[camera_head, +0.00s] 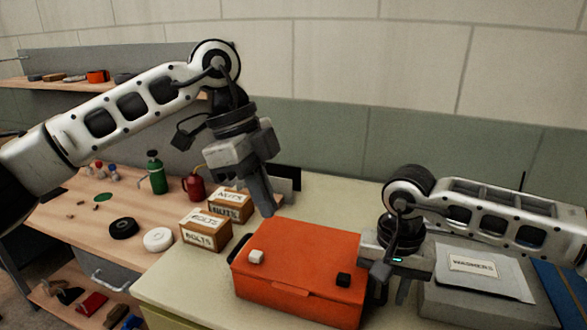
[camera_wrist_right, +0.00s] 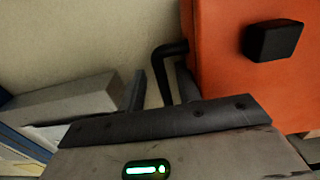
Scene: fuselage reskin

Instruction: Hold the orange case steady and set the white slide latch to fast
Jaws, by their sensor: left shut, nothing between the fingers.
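The orange case (camera_head: 300,262) lies on the pale worktop, and its right end shows in the right wrist view (camera_wrist_right: 225,75). The white slide latch (camera_head: 256,257) is a small block on the left part of its lid. My left gripper (camera_head: 268,210) is shut and empty, pointing down above the case's back edge, behind the white latch. My right gripper (camera_head: 388,288) is open beside the case's right end. In the right wrist view, a black bent handle (camera_wrist_right: 163,70) on that end stands between its fingers (camera_wrist_right: 160,90); I cannot tell whether they touch it.
A black block (camera_head: 344,280) sits on the lid's right part. Bolts (camera_head: 205,232) and nuts (camera_head: 228,204) boxes stand to the left. White (camera_head: 158,239) and black (camera_head: 123,228) rolls lie on the wooden bench.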

